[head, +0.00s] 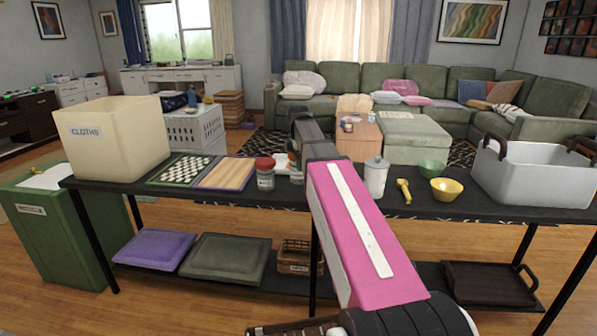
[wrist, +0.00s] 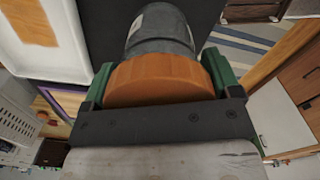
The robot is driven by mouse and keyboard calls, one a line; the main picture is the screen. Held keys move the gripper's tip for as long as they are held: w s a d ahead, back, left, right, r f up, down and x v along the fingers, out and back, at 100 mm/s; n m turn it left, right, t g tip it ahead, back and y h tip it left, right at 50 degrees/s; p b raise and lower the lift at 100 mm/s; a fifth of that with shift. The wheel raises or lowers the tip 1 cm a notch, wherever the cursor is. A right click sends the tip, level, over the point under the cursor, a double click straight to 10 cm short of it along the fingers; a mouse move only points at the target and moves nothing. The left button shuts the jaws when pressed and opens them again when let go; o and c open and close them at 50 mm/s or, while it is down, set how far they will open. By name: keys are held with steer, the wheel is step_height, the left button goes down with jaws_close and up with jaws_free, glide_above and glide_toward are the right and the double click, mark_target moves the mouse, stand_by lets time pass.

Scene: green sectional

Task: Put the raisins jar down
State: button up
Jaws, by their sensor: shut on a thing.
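In the wrist view my gripper (wrist: 158,78) is shut on a jar (wrist: 160,32). The jar has a ribbed orange-brown lid (wrist: 160,82) between the two green fingers and a dark grey, glassy body pointing away from me. A scrap of pale label shows on its side, too small to read. A black surface lies beyond the jar; I cannot tell whether the jar touches it. In the head view my own pink arm and dark wrist hide the gripper's fingers and most of what they hold.
The black table (head: 450,206) carries a cloths bin (head: 115,150), a checkered board (head: 181,170), a striped board (head: 226,173), a red-lidded jar (head: 265,175), a white canister (head: 375,178), a yellow bowl (head: 446,190), a green bowl (head: 432,168) and a white basket (head: 535,178).

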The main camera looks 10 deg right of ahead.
steer(key=shift+f, duration=1.95)
steer(key=o, duration=0.8)
steer(key=shift+f, duration=0.1)
step_height(320, 180, up, 12)
steer(key=shift+r, duration=0.15)
